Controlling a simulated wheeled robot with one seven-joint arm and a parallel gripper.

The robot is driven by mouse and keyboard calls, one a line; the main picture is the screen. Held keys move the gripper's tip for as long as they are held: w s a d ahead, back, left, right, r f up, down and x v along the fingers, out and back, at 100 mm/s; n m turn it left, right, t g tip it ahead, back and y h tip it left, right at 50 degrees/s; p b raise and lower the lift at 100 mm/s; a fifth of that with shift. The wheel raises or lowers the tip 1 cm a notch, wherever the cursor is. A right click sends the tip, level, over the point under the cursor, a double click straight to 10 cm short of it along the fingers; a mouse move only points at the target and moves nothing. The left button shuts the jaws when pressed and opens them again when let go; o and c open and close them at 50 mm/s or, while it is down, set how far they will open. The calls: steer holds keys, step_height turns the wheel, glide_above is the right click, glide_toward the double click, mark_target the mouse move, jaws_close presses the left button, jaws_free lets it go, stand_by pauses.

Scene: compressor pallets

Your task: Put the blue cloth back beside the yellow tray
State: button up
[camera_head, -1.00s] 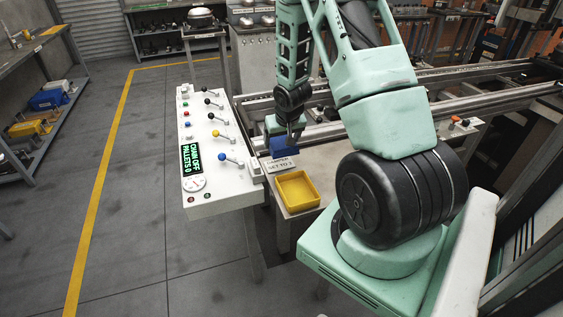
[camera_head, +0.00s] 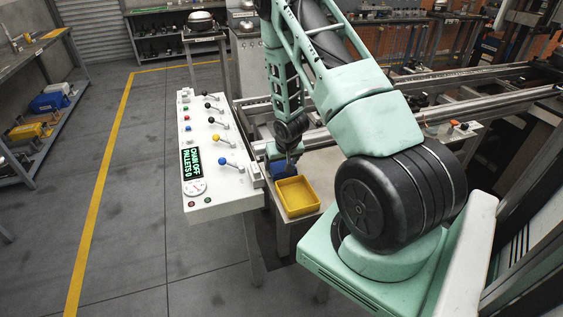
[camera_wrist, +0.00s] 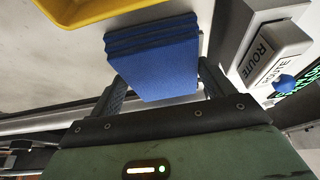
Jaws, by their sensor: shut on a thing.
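The blue cloth (camera_wrist: 155,60) is a folded stack that shows between my gripper's fingers in the wrist view. In the head view a small part of the cloth (camera_head: 279,170) shows beneath my gripper (camera_head: 287,170). My gripper (camera_wrist: 160,90) is shut on the cloth. The yellow tray (camera_head: 298,196) sits on a small pale table, just to the right of and nearer than the cloth. The tray's edge (camera_wrist: 95,12) also shows at the top left of the wrist view. I cannot tell whether the cloth touches the table.
A white control panel (camera_head: 222,185) with coloured levers stands left of the tray. In the wrist view a box marked ROUTE (camera_wrist: 273,55) with a blue knob (camera_wrist: 284,82) lies close to the right finger. Metal conveyor rails (camera_head: 470,85) run behind my arm.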

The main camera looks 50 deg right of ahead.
steer(key=o, duration=0.9)
steer(key=shift+f, duration=0.1)
steer(key=b+v, duration=0.1)
steer(key=v, duration=1.1)
steer(key=a+r+n+g+y, duration=0.1)
steer(key=a+r+n, duration=0.25)
steer(key=a, duration=0.95)
steer(key=a+r+n+y, duration=0.1)
steer(key=a+r+n, duration=0.3)
steer(key=a, duration=0.9)
steer(key=s+a+r+n+g, duration=0.1)
steer(key=s+a+r+n, duration=0.1)
steer(key=s+a, duration=0.3)
steer(key=s+a+r+n+g, duration=0.1)
steer(key=s+a+r+n, duration=0.1)
steer(key=s+a, duration=0.3)
steer(key=s+a+r+n, duration=0.2)
steer(key=s+a, duration=0.3)
steer(key=s, duration=0.3)
steer(key=shift+s+a+r+n+g+y, duration=0.25)
steer(key=shift+a+r+g+y, duration=0.15)
steer(key=shift+r, duration=0.15)
